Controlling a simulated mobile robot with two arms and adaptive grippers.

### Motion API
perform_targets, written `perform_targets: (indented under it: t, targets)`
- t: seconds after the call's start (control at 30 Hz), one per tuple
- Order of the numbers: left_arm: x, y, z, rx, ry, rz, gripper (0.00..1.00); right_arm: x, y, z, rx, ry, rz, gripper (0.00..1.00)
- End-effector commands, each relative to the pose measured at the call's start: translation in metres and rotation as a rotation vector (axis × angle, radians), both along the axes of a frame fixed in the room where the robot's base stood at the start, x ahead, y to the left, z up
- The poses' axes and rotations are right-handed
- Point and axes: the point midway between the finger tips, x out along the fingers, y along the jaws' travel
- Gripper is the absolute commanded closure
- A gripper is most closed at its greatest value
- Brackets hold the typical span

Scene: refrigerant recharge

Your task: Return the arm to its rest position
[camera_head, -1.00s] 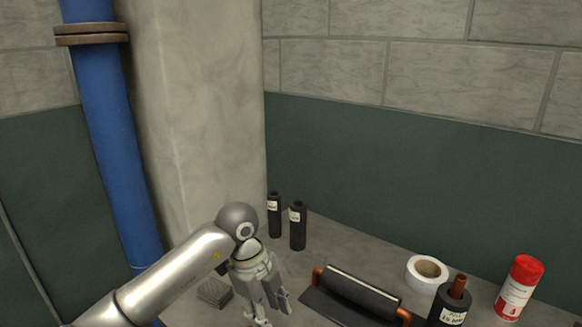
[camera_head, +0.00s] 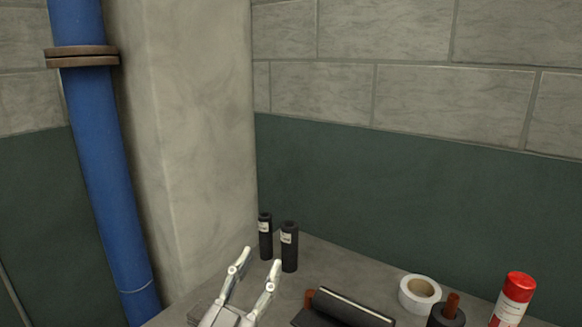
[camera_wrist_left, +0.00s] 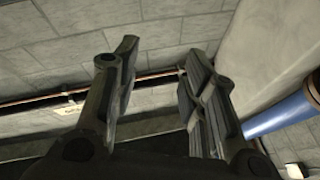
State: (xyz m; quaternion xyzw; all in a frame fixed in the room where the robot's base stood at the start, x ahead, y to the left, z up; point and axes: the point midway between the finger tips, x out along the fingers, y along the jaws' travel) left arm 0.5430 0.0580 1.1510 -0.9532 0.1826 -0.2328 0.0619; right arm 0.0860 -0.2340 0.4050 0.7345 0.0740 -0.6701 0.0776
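My left gripper (camera_head: 257,266) is at the bottom of the head view, its two fingers pointing up and spread apart with nothing between them. It is in front of two black cylinders with white labels, the left one (camera_head: 265,237) and the right one (camera_head: 289,247). In the left wrist view the same gripper (camera_wrist_left: 155,62) is open, with wall blocks visible between its fingers. The rest of my left arm is below the head picture. My right gripper is in neither view.
On the grey worktop (camera_head: 322,262) are a dark roll-like item (camera_head: 345,309), a white tape roll (camera_head: 420,293), a black cylinder with a brown rod (camera_head: 447,315) and a red-capped can (camera_head: 514,299). A blue pipe (camera_head: 105,190) and a concrete pillar (camera_head: 190,140) stand at left.

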Motion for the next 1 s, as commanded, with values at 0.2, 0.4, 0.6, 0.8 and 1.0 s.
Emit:
perform_targets:
  t: [0.2, 0.4, 0.6, 0.8, 1.0]
  targets:
    - [-0.010, 0.091, -0.105, -0.051, 0.444, 0.326, 0.60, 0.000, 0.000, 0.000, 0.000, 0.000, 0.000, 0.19]
    - [-0.078, 0.139, -0.216, 0.027, 0.923, 0.473, 0.60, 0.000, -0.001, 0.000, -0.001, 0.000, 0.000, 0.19]
    - [-0.165, 0.151, -0.284, 0.143, 1.309, 0.460, 0.60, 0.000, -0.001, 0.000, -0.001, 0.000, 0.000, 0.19]
    - [-0.244, 0.150, -0.316, 0.253, 1.588, 0.374, 0.60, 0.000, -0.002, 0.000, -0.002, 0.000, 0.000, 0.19]
    - [-0.267, 0.146, -0.353, 0.304, 1.700, 0.321, 0.60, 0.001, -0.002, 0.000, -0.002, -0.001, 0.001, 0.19]
